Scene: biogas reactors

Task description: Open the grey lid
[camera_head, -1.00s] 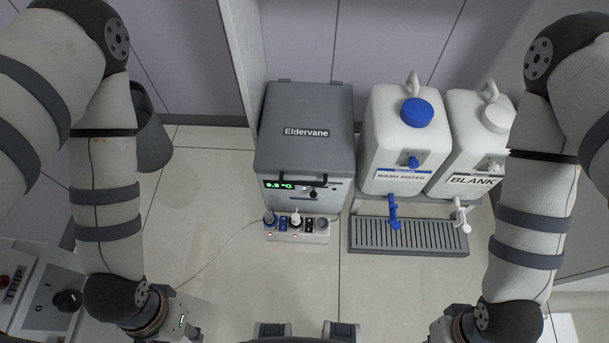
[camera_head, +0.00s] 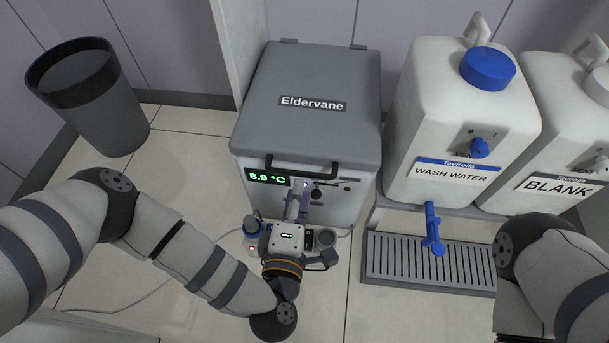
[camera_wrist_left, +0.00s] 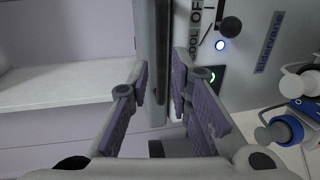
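The grey lid (camera_head: 310,100), labelled "Eldervane", lies shut on the cooler box, with a dark bar handle (camera_head: 300,170) along its front edge. My left gripper (camera_head: 300,203) is in front of the box, just below the handle, fingers pointing at it. In the left wrist view, the left gripper (camera_wrist_left: 161,88) is open, its purple-padded fingers on either side of a dark grey bar (camera_wrist_left: 155,50) that looks like the handle or lid edge. I cannot tell whether they touch it. My right gripper is out of view; only its arm shows at right.
A wash water canister (camera_head: 450,125) and a BLANK canister (camera_head: 560,130) stand right of the box, above a drip tray (camera_head: 420,262). The blue tap (camera_head: 433,230) sticks out forward. A dark bin (camera_head: 100,100) stands at left.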

